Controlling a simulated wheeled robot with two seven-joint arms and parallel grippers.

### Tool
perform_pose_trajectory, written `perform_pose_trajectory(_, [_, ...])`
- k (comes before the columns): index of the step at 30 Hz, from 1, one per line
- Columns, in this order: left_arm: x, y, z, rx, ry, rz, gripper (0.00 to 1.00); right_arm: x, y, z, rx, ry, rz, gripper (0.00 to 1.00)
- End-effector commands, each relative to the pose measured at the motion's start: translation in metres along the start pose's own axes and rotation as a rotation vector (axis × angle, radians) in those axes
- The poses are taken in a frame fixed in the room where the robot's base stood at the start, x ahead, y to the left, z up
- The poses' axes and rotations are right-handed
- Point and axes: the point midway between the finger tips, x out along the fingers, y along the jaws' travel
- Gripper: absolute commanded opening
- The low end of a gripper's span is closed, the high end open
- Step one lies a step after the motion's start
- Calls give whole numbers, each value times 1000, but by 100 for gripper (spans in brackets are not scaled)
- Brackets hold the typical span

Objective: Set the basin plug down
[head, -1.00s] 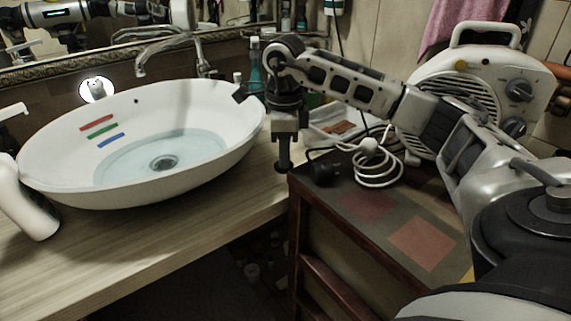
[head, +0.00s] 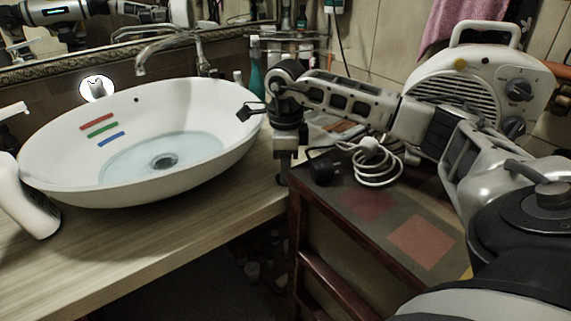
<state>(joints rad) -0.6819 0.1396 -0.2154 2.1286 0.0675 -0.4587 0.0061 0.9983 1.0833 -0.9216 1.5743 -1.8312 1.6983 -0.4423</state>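My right gripper (head: 286,152) points straight down over the right end of the wooden counter, beside the basin. It appears shut on the basin plug, a small dark piece (head: 282,179) below the fingers. The plug's lower end is at the counter surface near its right edge; I cannot tell whether it touches. The white oval basin (head: 225,150) stands to the left, holding clear water, with a dark drain (head: 164,162) at the bottom. Red, green and blue stripes mark its inner wall.
A dark cabinet (head: 385,235) stands right of the counter, with a black plug-like object (head: 322,165), a coiled white cable (head: 375,165) and a white heater (head: 480,85). A faucet (head: 165,45) is behind the basin; a white dispenser (head: 30,205) stands left. The front counter (head: 130,245) is clear.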

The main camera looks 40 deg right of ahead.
Motion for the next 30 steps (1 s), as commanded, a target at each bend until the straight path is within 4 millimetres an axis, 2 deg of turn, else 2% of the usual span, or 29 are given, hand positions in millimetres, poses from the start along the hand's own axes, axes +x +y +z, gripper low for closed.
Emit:
perform_pose_trajectory(8, [-1,0,-2,3,1,-1,70,-10,0,0,0,-2,-2,41])
perform_pose_trajectory(11, [-1,0,-2,3,1,0,70,-26,-1,1,0,-4,-4,41])
perform_pose_trajectory(21, [-1,0,-2,3,2,0,70,-98,0,1,0,-3,-2,41])
perform_pose_trajectory(25, [-1,0,-3,4,2,0,70,-115,0,1,0,-3,-2,41])
perform_pose_trajectory(30, [-1,0,-3,5,3,-1,70,-124,0,0,0,-1,0,41])
